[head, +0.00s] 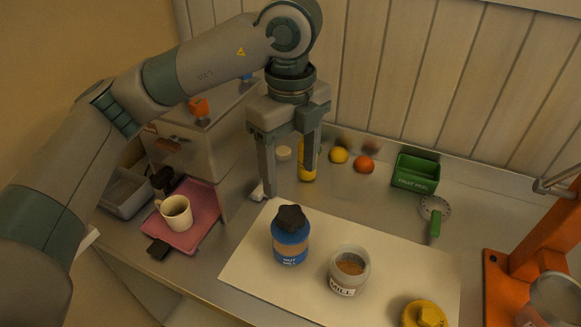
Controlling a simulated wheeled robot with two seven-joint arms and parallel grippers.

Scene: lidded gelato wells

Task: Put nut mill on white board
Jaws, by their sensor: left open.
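The nut mill (290,239) is a blue and brown jar with a dark knobbed top and a label whose first word reads NUT. It stands upright on the white board (250,271), near the board's left side. My left gripper (287,172) points down above and behind the nut mill, apart from it. Its two fingers are spread and nothing is between them that I can see held. My right gripper is not in view.
A yellow object (307,172), lemon (339,155), orange (364,163) and green box (416,173) stand behind. A cup (176,213) sits left; an orange stand (508,268) is right.

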